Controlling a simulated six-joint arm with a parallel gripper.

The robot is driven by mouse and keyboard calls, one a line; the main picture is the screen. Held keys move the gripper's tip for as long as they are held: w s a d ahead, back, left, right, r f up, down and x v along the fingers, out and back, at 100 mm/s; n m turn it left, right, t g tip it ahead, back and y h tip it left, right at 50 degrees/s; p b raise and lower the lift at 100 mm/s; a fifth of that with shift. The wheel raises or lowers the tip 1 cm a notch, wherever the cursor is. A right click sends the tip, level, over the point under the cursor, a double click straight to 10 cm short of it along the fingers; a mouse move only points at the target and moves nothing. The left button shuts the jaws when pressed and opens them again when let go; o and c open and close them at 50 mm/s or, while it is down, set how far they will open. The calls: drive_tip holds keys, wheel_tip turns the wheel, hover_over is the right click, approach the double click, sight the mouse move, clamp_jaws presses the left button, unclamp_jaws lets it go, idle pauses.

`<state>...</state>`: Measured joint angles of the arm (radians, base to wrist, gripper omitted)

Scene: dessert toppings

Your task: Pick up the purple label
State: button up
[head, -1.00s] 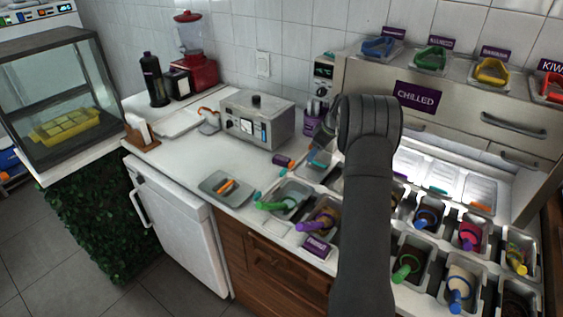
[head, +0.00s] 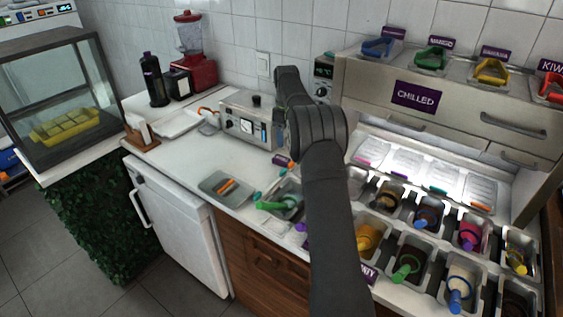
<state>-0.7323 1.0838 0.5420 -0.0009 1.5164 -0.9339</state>
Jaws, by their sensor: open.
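A small purple piece (head: 281,160), perhaps a label, lies on the white counter just in front of the metal appliance, close to the left side of my arm. Another purple label (head: 368,273) with white letters is on the front edge of the topping station, mostly covered by my arm. I cannot tell which one is the task's label. My arm rises through the middle of the head view and bends up and left before the appliance.
A metal appliance (head: 243,118) stands behind my arm. A grey tray (head: 212,191) with orange sticks lies on the counter. Topping bins with coloured handles fill the right, below a purple CHILLED sign (head: 416,95). The counter left of my arm is mostly clear.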

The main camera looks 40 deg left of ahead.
hover_over(286, 160)
wheel_tip(286, 160, down, 4)
drive_tip(key=shift+w+a+f, duration=0.15)
drive_tip(key=shift+f, duration=0.1)
drive_tip(key=shift+d+f, duration=0.2)
drive_tip(key=shift+f, duration=2.4)
drive_tip(key=c, duration=1.1)
